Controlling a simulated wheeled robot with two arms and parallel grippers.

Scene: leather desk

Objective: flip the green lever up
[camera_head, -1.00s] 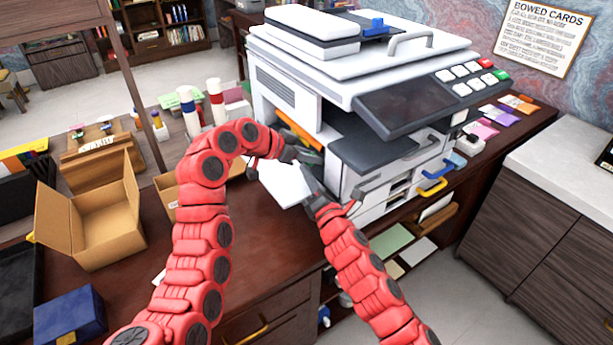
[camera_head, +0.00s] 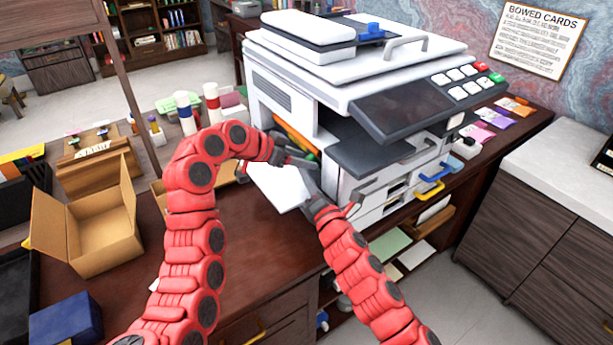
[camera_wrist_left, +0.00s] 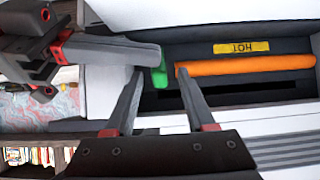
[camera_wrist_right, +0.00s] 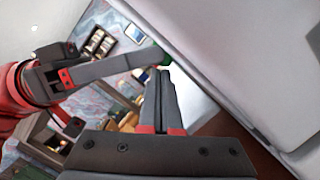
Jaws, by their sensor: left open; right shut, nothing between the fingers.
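The green lever (camera_wrist_left: 160,70) shows as a small green piece in the printer's dark opening, at the left end of an orange bar (camera_wrist_left: 245,65). In the left wrist view my left gripper (camera_wrist_left: 161,70) is open, its fingertips on either side of the green piece. My right gripper (camera_wrist_left: 158,53) reaches in from the left there, its tip close to the green piece; touching cannot be told. In the right wrist view the right gripper (camera_wrist_right: 164,70) is shut and empty, and a bit of green (camera_wrist_right: 163,57) shows beyond its tips. In the head view the grippers partly hide the lever.
The white printer (camera_head: 285,85) stands on the desk, with a yellow "HOT" label (camera_wrist_left: 241,47) inside its opening. A white sheet or panel (camera_head: 280,187) lies beside the grippers. An open cardboard box (camera_head: 90,225) and a blue box (camera_head: 67,318) are at left.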

